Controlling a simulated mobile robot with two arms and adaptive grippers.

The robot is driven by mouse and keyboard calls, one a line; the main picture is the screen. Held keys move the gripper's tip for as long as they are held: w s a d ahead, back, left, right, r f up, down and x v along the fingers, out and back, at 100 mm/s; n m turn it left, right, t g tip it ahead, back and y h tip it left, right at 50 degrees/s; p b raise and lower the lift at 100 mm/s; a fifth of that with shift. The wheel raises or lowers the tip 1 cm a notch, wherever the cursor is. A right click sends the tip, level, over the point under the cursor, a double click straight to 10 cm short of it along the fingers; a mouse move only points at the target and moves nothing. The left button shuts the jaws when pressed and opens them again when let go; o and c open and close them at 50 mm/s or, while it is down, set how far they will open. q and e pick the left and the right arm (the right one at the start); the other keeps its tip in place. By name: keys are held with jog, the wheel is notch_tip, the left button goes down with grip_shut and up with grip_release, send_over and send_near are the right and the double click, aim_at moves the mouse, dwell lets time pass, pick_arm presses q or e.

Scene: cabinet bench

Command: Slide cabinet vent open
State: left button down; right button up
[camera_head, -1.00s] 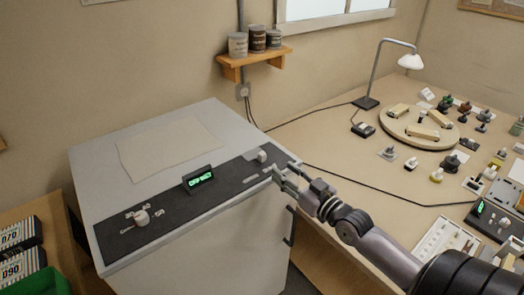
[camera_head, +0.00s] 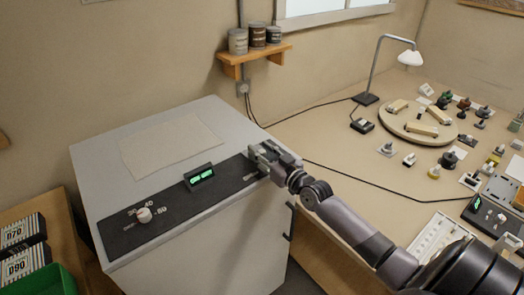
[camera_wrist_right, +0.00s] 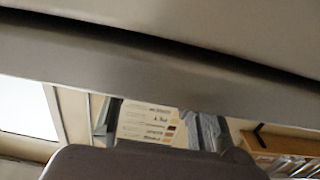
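The grey cabinet (camera_head: 225,225) stands at left in the head view, with a dark control panel (camera_head: 172,222) along its top front edge. A white round knob (camera_head: 144,215) sits at the panel's left, and a green-lit display (camera_head: 200,176) in its middle. My right gripper (camera_head: 262,153) is over the panel's right end, where it hides the small pale knob seen earlier. Whether its fingers are open, or touch that knob, I cannot tell. The wrist view does not show the fingers clearly. My left gripper is not in view.
A paper sheet (camera_head: 172,145) lies on the cabinet top. The workbench (camera_head: 330,150) at right holds a round wooden board (camera_head: 418,126), a lamp (camera_head: 410,57) and several small parts. A green bin (camera_head: 40,280) is at lower left.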

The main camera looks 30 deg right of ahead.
jog(key=shift+c, duration=0.6)
grip_shut()
